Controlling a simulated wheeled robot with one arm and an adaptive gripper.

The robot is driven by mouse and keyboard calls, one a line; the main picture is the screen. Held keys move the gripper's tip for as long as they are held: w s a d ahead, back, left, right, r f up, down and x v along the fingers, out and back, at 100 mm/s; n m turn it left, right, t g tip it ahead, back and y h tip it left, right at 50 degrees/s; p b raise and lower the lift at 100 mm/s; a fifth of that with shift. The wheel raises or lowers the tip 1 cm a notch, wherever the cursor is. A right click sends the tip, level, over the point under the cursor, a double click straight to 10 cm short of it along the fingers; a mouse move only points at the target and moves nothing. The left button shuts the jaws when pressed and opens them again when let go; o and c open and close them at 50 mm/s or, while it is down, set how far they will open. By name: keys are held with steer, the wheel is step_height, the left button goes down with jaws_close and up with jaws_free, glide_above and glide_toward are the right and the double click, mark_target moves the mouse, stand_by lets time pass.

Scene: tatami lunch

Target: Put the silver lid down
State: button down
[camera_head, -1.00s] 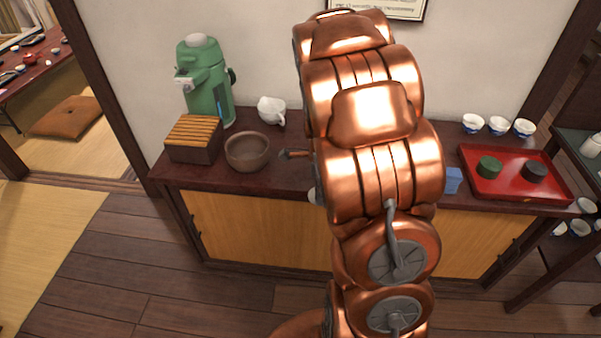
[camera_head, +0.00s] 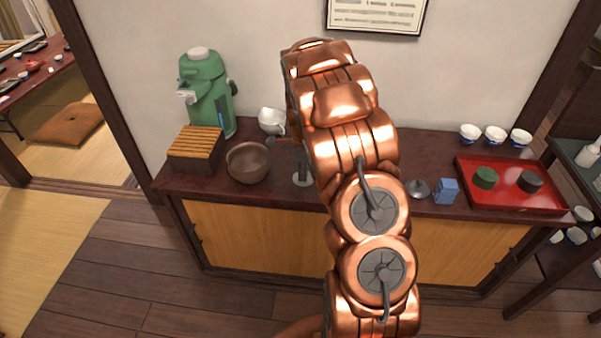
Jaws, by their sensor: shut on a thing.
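My gripper (camera_head: 301,170) is mostly hidden behind my copper arm; its dark fingers show just left of the arm, above the counter. A small pale silver disc, which looks like the silver lid (camera_head: 302,182), shows at the fingertips, and the gripper appears shut on it. It is over the counter's middle, right of the brown bowl (camera_head: 248,165). Whether its underside touches the counter cannot be told. A second round silver-grey piece with a knob (camera_head: 418,189) lies on the counter right of my arm, apart from the gripper.
The dark counter (camera_head: 320,199) also bears a slatted wooden box (camera_head: 195,150), a green dispenser (camera_head: 207,95), a white pot (camera_head: 271,122), a blue box (camera_head: 446,191), a red tray (camera_head: 510,207) and white cups (camera_head: 495,135). Some bare counter shows around the silver-grey piece.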

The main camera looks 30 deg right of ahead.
steer(key=shift+w+d+f, duration=0.1)
steer(key=shift+w+d, duration=0.1)
steer(key=shift+w, duration=0.45)
steer(key=shift+w+d, duration=0.15)
steer(key=shift+w, duration=0.45)
steer(key=shift+f+p, duration=0.85)
steer(key=shift+f, duration=0.95)
steer(key=shift+f, duration=0.2)
steer(key=c, duration=1.2)
jaws_free()
steer(key=shift+r, duration=0.1)
